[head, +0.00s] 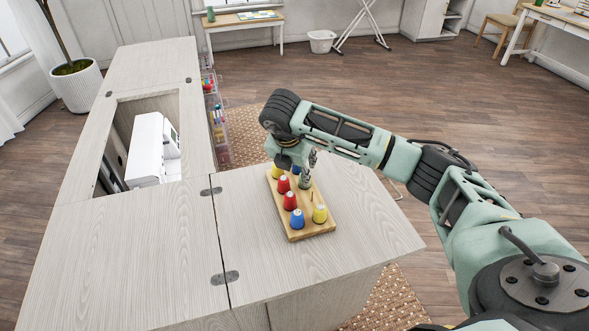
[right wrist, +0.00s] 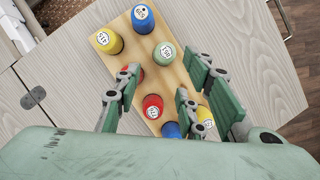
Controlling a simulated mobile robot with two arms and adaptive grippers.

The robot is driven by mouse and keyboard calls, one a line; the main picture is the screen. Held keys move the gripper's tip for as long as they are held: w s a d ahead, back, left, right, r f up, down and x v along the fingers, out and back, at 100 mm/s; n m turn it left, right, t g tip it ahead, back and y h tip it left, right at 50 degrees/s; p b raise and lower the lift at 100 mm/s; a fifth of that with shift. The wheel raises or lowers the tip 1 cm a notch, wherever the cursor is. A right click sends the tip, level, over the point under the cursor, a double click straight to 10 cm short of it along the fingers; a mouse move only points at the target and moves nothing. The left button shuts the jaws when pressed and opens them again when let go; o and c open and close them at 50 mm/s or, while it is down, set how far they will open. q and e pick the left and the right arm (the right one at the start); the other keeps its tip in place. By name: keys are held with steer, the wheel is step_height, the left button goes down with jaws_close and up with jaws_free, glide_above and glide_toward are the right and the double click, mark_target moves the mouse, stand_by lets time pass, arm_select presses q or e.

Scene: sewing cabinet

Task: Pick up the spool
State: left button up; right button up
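Several coloured spools stand upright on a wooden spool board (head: 308,232), which also shows in the right wrist view (right wrist: 184,75). They include a green spool (right wrist: 165,54), a red spool (right wrist: 153,106), a blue spool (right wrist: 143,18) and a yellow spool (right wrist: 109,42). My right gripper (head: 304,166) is over the far half of the board, pointing down. In the right wrist view its fingers (right wrist: 163,76) are spread apart, with the green spool between and just beyond their tips. No grip on it shows. The fingers partly cover another red spool and the near yellow spool. My left gripper is out of view.
The board lies on the cabinet's light wood top (head: 245,235). A white sewing machine (head: 150,150) sits in the opening at left. Neighbouring spools stand close around the fingers. The tabletop to the right of the board is clear.

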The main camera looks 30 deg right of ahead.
steer(key=shift+w+d+f+b, duration=0.2)
steer(key=shift+w+f+b, duration=0.3)
steer(key=shift+f, duration=0.25)
steer(key=b+x, duration=0.2)
steer(key=x, duration=0.1)
steer(key=shift+s+d, duration=0.15)
steer(key=shift+s, duration=0.15)
steer(key=b+x, duration=0.1)
steer(key=x, duration=0.1)
steer(key=shift+w+d+f+b, duration=0.1)
steer(key=shift+w+f+b, duration=0.15)
steer(key=shift+f+b, duration=0.15)
steer(key=shift+d, duration=0.1)
steer(key=c, duration=0.5)
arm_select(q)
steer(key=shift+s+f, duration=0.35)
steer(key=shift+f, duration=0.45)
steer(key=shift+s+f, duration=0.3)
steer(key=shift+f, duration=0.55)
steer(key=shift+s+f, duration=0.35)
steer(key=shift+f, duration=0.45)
arm_select(e)
steer(key=shift+c, duration=1)
